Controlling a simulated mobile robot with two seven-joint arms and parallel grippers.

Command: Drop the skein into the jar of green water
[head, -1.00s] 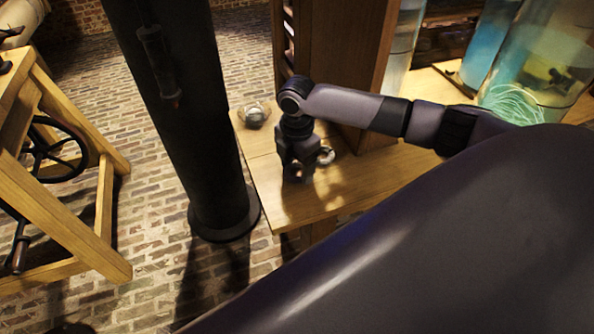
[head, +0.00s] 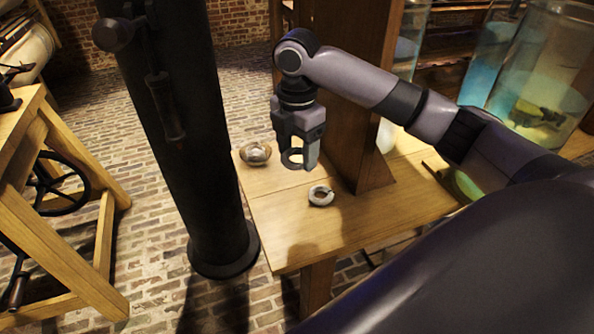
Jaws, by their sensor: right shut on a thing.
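My right gripper (head: 293,160) is above the table's near left part, clear of the top, its fingers pointing down. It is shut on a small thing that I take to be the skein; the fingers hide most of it. A large glass jar (head: 541,77) with greenish water and a dark thing inside stands at the far right. Another jar (head: 490,60) with bluer water stands just left of it. My left gripper is not in view.
A dark column (head: 185,150) stands at the left.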

